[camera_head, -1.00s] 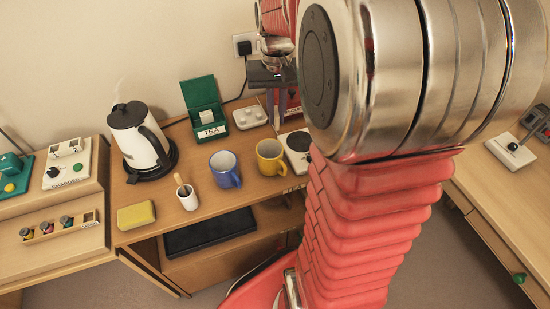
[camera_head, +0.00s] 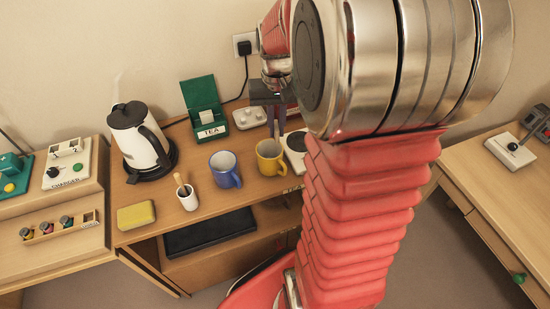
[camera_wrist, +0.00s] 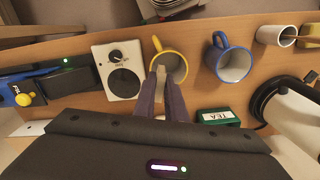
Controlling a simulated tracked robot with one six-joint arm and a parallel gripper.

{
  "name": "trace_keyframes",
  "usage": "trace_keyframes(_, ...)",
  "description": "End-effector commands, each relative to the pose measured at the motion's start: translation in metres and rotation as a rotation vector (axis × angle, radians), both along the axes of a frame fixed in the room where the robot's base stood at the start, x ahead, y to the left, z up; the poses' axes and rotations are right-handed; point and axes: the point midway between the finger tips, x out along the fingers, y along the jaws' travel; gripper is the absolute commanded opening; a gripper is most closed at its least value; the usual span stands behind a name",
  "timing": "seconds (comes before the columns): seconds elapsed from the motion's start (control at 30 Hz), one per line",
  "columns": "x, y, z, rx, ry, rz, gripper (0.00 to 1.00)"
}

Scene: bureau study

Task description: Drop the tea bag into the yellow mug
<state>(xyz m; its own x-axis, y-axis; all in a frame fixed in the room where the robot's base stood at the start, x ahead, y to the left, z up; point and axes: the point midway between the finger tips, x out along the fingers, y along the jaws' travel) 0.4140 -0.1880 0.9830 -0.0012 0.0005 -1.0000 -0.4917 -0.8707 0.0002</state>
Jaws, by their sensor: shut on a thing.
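The yellow mug (camera_head: 268,160) stands upright on the wooden desk, right of the blue mug (camera_head: 224,172). My gripper (camera_head: 277,128) points down above and slightly behind the yellow mug. In the wrist view my gripper (camera_wrist: 160,75) is shut on a small pale thing between its fingertips, which looks like the tea bag (camera_wrist: 161,79). The fingertips overlap the near side of the yellow mug (camera_wrist: 183,73) in that view. The height of the tea bag above the rim cannot be told.
The green tea box (camera_head: 211,133) stands open behind the mugs, with something pale inside. The kettle (camera_head: 137,137), white cup with a stick (camera_head: 188,201) and yellow sponge (camera_head: 136,214) are to the left. A white device with a black dial (camera_wrist: 119,73) stands close beside the yellow mug.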

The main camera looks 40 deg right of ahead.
Motion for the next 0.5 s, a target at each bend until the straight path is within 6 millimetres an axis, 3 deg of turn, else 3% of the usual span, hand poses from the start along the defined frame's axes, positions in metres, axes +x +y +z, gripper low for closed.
trace_keyframes(0.47, 0.0000, -0.0002, -0.0117, 0.000, 0.000, 0.000, 0.00)
trace_keyframes(0.5, 0.0000, -0.0002, -0.0116, 0.000, 0.000, -0.001, 0.12)
